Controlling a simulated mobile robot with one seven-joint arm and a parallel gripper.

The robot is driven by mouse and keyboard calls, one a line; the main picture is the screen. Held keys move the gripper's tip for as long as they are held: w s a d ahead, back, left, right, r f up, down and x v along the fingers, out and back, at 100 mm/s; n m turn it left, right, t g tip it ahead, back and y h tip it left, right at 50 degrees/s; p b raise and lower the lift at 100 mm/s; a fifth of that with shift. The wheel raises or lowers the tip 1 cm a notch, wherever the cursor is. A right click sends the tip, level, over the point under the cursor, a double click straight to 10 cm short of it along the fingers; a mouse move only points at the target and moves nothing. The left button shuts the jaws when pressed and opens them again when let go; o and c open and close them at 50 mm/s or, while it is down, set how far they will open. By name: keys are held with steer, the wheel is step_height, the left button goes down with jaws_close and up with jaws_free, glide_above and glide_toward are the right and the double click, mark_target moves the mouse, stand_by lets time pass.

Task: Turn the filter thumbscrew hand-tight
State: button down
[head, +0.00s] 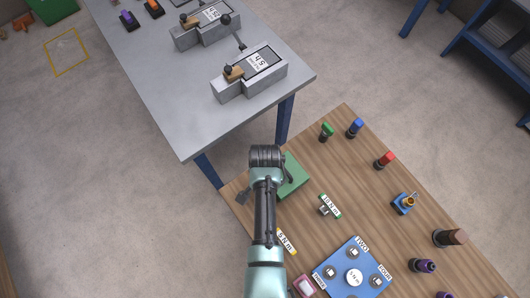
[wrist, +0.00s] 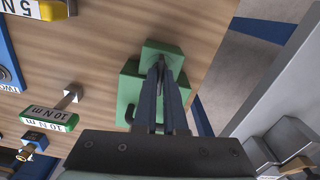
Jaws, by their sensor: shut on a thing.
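A green filter housing (head: 294,174) stands on the wooden table, partly hidden by my arm in the head view. In the wrist view it shows as a large green block (wrist: 129,92) with a smaller green block (wrist: 161,50) on it. My gripper (wrist: 162,66) has its two long fingers close together over the smaller block, closed on a small dark part taken as the filter thumbscrew. The fingers hide most of that part, so its seating and turn cannot be told. The fingertips are hidden in the head view.
The wooden table (head: 345,135) carries a 10 N m tool (head: 328,206), a blue numbered plate (head: 345,252), and several coloured-handled items to the right. A grey bench (head: 195,130) with metal fixtures stands close by at the upper left. Bare floor lies around both.

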steer(key=shift+w+r+m, duration=0.1)
steer(key=shift+m, duration=0.6)
steer(key=c, duration=1)
jaws_free()
step_height(320, 180, up, 13)
steer(key=shift+f+b, duration=0.1)
steer(key=shift+b, duration=0.2)
